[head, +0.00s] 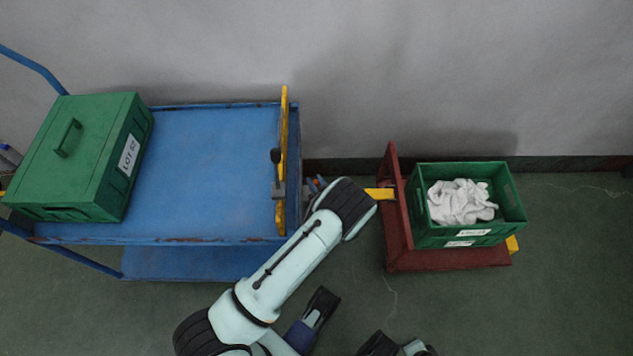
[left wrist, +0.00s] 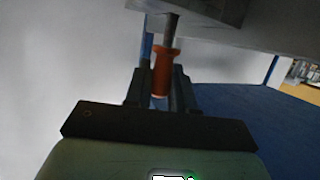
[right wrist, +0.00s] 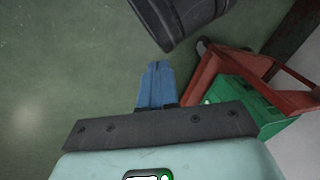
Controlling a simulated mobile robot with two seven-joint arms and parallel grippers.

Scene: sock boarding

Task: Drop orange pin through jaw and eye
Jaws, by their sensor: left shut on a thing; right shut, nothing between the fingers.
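The orange pin (left wrist: 162,72) stands between the fingers of my left gripper (left wrist: 160,88) in the left wrist view. Its dark shaft reaches to a grey metal part (left wrist: 200,12) at the top; I cannot tell whether it passes through. In the head view a bit of the orange pin (head: 316,182) shows by my left gripper (head: 320,186), at the blue cart's right end. The yellow drawbar (head: 380,193) of the red dolly runs left under my arm, which hides its eye. The jaw is mostly hidden too. My right gripper (right wrist: 155,84) is shut and empty above the floor.
The blue cart (head: 200,165) carries a lidded green box (head: 75,150) and a yellow upright (head: 284,150) with a dark lever. The red dolly (head: 440,260) holds a green crate (head: 425,234) with white socks (head: 460,202). Floor is clear at lower right.

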